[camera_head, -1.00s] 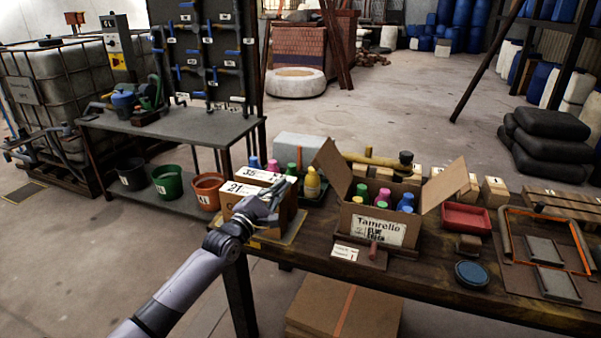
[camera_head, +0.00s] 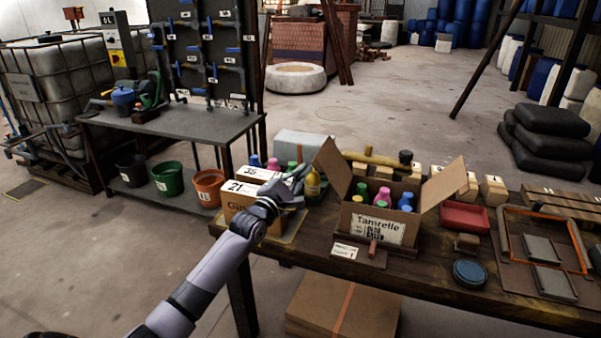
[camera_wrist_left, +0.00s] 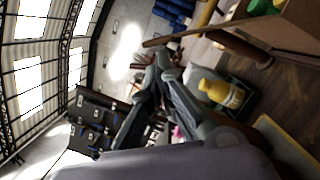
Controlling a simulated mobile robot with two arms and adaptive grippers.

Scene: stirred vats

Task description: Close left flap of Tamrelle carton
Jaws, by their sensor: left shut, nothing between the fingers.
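The Tamrelle carton (camera_head: 368,232) stands on the workbench with bottles of several colours inside. Its left flap (camera_head: 333,165) stands up and leans out to the left. Its right flap (camera_head: 443,184) is open, slanting up to the right. My left gripper (camera_head: 301,181) is shut and empty, to the left of the left flap and apart from it, near a yellow bottle (camera_head: 313,184). In the left wrist view the shut fingers (camera_wrist_left: 160,62) show, with the yellow bottle (camera_wrist_left: 222,93) beside them. My right gripper is not in view.
Cartons marked 35 and 21 (camera_head: 240,200) stand just left of the Tamrelle carton, beside my left arm. A red tray (camera_head: 465,217) and a blue round lid (camera_head: 470,272) lie to the right. A mallet-like tool (camera_head: 372,158) lies behind the carton.

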